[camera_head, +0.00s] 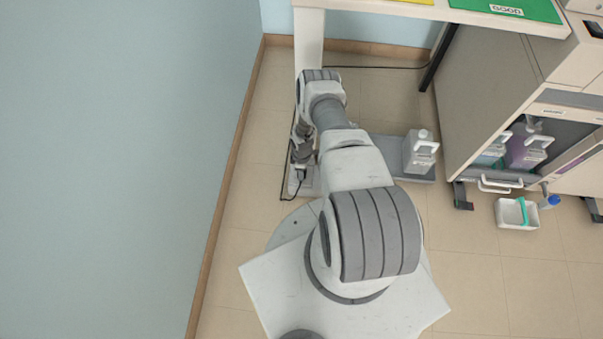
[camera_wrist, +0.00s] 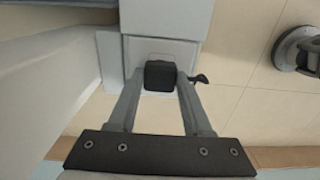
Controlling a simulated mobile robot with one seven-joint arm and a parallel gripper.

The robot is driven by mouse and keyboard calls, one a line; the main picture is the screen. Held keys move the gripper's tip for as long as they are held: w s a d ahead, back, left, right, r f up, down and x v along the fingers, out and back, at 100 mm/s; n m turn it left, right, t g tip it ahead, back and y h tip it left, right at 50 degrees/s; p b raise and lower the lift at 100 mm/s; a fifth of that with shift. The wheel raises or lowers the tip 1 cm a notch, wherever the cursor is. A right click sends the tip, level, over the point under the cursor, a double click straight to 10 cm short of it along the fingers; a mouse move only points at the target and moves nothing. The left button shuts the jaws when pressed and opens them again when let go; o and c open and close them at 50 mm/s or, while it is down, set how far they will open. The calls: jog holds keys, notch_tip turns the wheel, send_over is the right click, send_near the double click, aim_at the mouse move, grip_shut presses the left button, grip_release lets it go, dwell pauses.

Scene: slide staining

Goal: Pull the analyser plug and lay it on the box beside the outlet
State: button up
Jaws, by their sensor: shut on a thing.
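The black plug (camera_wrist: 160,75) is between the two fingertips of my gripper (camera_wrist: 160,84) in the wrist view. The fingers are shut on its sides. A short dark cable end shows just right of the right finger. A pale block (camera_wrist: 135,50) lies right behind the plug; I cannot tell whether the plug is seated in it or apart from it. In the head view my arm reaches down beside the bench leg, and a pale low box (camera_head: 307,185) shows on the floor below my wrist. My arm hides most of the plug area there.
A bench leg (camera_head: 309,40) and the blue wall (camera_head: 120,150) are close to my arm. A black cable (camera_head: 380,67) runs along the floor. A grey tray (camera_head: 423,178) with a white jug (camera_head: 420,150) stands to the right, near the analyser cabinet (camera_head: 485,85).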

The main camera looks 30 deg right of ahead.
grip_shut()
jog(key=shift+r, duration=0.15)
jog(key=shift+r+p, duration=2.15)
jog(key=shift+r, duration=0.75)
jog(key=shift+d, duration=0.1)
